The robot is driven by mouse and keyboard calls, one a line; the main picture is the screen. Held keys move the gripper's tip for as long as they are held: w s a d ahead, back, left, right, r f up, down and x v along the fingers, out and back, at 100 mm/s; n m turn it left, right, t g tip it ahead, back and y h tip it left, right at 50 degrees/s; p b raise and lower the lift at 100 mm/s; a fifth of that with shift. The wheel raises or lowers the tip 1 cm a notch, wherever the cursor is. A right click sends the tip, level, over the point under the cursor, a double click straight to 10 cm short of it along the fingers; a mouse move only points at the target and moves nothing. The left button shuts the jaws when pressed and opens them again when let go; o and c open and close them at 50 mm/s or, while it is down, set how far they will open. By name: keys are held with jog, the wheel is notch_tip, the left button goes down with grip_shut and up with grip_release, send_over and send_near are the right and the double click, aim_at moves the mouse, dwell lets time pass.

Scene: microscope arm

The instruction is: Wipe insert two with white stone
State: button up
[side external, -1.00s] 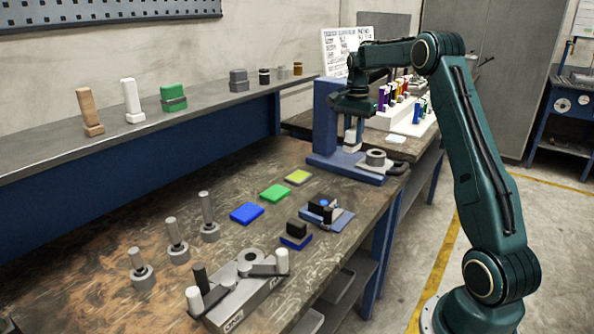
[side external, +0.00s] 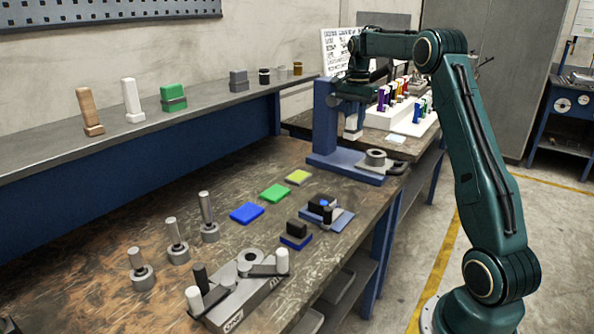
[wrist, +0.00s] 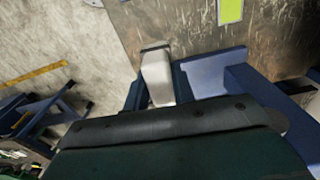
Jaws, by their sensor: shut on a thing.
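My gripper (side external: 353,113) is beside the blue upright stand at the bench's far end. It is shut on a whitish block (side external: 352,130), which hangs pointing down and could be the white stone. Three grey round inserts with upright pins stand on the bench at the front left: a near one (side external: 140,272), a middle one (side external: 178,246) and a far one (side external: 209,226). I cannot tell which is insert two.
Blue (side external: 246,213), green (side external: 275,193) and yellow (side external: 298,177) pads lie mid-bench. A grey fixture (side external: 245,300) stands at the front. The shelf holds a white upright piece (side external: 130,98).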

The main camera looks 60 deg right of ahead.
jog(key=shift+w+a+f, duration=0.1)
jog(key=shift+a+f, duration=0.05)
jog(key=shift+a, duration=0.25)
jog(key=shift+c, duration=0.2)
jog(key=a+f, duration=0.6)
jog(key=a, duration=0.7)
jog(key=shift+f, duration=0.2)
jog(key=shift+f, duration=3.4)
jog(key=shift+a+f, duration=0.4)
jog(key=shift+f, duration=0.2)
jog(key=shift+c, duration=0.4)
jog(key=shift+d, duration=0.5)
notch_tip(320, 180, up, 8)
